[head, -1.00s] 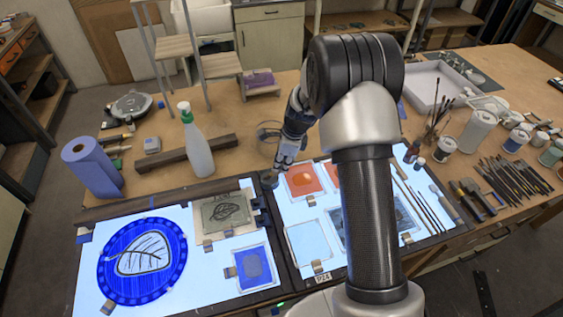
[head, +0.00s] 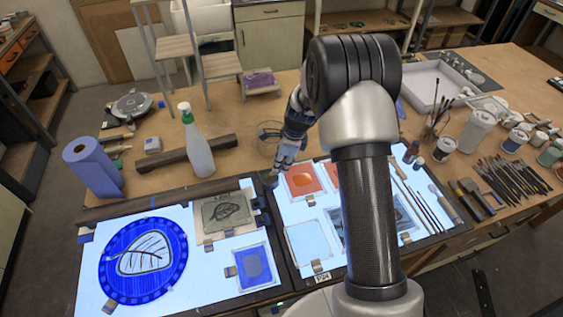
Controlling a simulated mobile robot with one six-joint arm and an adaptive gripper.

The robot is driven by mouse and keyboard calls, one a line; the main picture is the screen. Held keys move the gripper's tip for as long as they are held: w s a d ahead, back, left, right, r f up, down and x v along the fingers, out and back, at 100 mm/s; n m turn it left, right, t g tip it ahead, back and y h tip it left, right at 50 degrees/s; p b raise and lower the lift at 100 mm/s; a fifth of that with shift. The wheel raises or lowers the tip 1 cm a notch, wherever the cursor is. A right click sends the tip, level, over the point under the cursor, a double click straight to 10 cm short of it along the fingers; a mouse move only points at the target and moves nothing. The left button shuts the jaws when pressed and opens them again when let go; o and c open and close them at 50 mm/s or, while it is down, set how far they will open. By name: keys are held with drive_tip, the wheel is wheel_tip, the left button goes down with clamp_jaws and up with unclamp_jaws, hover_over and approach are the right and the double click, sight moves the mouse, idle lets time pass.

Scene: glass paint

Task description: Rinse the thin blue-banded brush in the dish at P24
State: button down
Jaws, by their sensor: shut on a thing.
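My gripper (head: 283,164) points down over the back edge of the light table, left of my arm. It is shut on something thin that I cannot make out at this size. A clear round dish (head: 268,130) stands on the wooden bench just behind and left of my gripper, partly hidden by it. A small label (head: 322,277) reading P24 is at the front edge of the light table. I cannot pick out a blue band on any brush. My arm hides part of the right-hand panel.
Glass pieces lie on the lit panels. Brushes in a holder (head: 432,137), jars (head: 443,148) and several tools (head: 512,176) fill the right.

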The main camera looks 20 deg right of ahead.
drive_tip(key=shift+s+d+r+p, duration=0.2)
drive_tip(key=shift+d+r+p, duration=0.2)
drive_tip(key=shift+r, duration=0.2)
drive_tip(key=shift+s+d+r+p, duration=0.25)
drive_tip(key=shift+d+r+p, duration=0.15)
drive_tip(key=shift+r, duration=0.2)
drive_tip(key=shift+s+d+r+p, duration=0.2)
drive_tip(key=shift+d+r+p, duration=0.1)
drive_tip(key=shift+r+p, duration=0.25)
drive_tip(key=shift+w+a+p+v, duration=0.1)
drive_tip(key=shift+a+p+v, duration=0.05)
drive_tip(key=shift+p+v, duration=0.5)
drive_tip(key=shift+w+a+p+v, duration=0.15)
drive_tip(key=shift+p+v, duration=0.35)
drive_tip(key=shift+v, duration=0.3)
drive_tip(key=shift+w+a+p+v, duration=0.1)
drive_tip(key=shift+p+v, duration=0.45)
drive_tip(key=shift+v, duration=0.2)
drive_tip(key=shift+r, duration=0.1)
